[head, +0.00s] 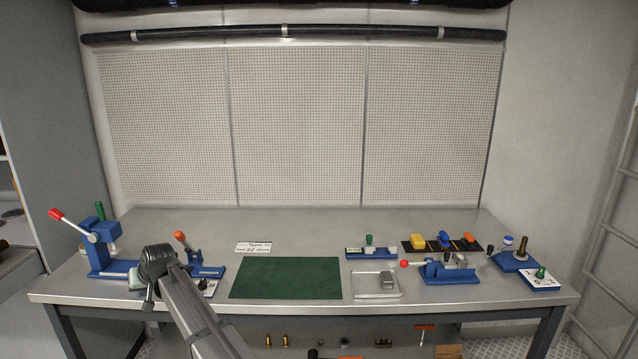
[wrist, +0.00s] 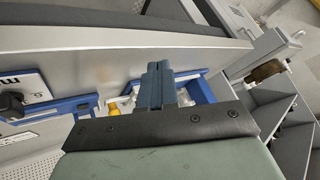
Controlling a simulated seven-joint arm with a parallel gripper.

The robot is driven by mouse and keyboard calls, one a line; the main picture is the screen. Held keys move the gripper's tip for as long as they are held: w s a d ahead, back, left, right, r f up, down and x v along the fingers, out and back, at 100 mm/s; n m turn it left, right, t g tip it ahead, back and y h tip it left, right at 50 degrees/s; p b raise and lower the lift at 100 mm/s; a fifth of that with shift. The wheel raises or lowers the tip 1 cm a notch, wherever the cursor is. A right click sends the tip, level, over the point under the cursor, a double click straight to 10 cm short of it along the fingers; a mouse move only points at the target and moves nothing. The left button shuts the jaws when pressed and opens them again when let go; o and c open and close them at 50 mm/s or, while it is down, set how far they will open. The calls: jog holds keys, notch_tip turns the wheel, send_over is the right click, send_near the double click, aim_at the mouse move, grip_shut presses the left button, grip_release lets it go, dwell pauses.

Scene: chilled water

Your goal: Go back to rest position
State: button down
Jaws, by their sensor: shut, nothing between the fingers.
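My gripper (wrist: 158,72) shows in the wrist view with its two blue-grey fingers pressed together and nothing between them. In the head view my arm reaches up from the bottom edge to the left part of the workbench (head: 310,222), with its end over the front left of the bench. The fingers are hard to make out there. In the wrist view a blue-framed fixture (wrist: 190,86) lies behind the fingers, partly hidden by them; I cannot tell how far apart they are.
A blue press (head: 98,240) with a red-tipped lever stands left of my arm. An orange-knobbed blue fixture (head: 205,270) is just right of it. A green mat (head: 286,278) lies bare mid-bench.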

jog(key=s+d+f, duration=0.1)
jog(key=s+f, duration=0.1)
jog(key=f, duration=0.5)
jog(key=s+d+f, duration=0.2)
jog(key=f, duration=0.4)
jog(key=s+d+f+m+g+h, duration=0.1)
jog(key=s+d+f+h, duration=0.15)
jog(key=d+f, duration=0.85)
jog(key=s+d+f+m+g+h, duration=0.1)
jog(key=s+d+f+g, duration=0.15)
jog(key=d+f, duration=0.85)
jog(key=s+d+f+m+g+h, duration=0.15)
jog(key=s+d+f, duration=0.4)
jog(key=d, duration=0.95)
jog(key=s+d+f+m+g+h, duration=0.1)
jog(key=s+d+f, duration=0.4)
jog(key=s+d, duration=0.3)
jog(key=s+d+f+m+g+h, duration=0.1)
jog(key=s+d+f, duration=0.3)
jog(key=s+d, duration=0.45)
jog(key=s+d+f+g, duration=0.1)
jog(key=s+d+g, duration=0.1)
jog(key=s+d, duration=0.3)
jog(key=s+d+m+g, duration=0.1)
jog(key=s+d, duration=0.4)
jog(key=s, duration=0.7)
jog(key=shift+f+g, duration=0.35)
jog(key=shift+g, duration=0.15)
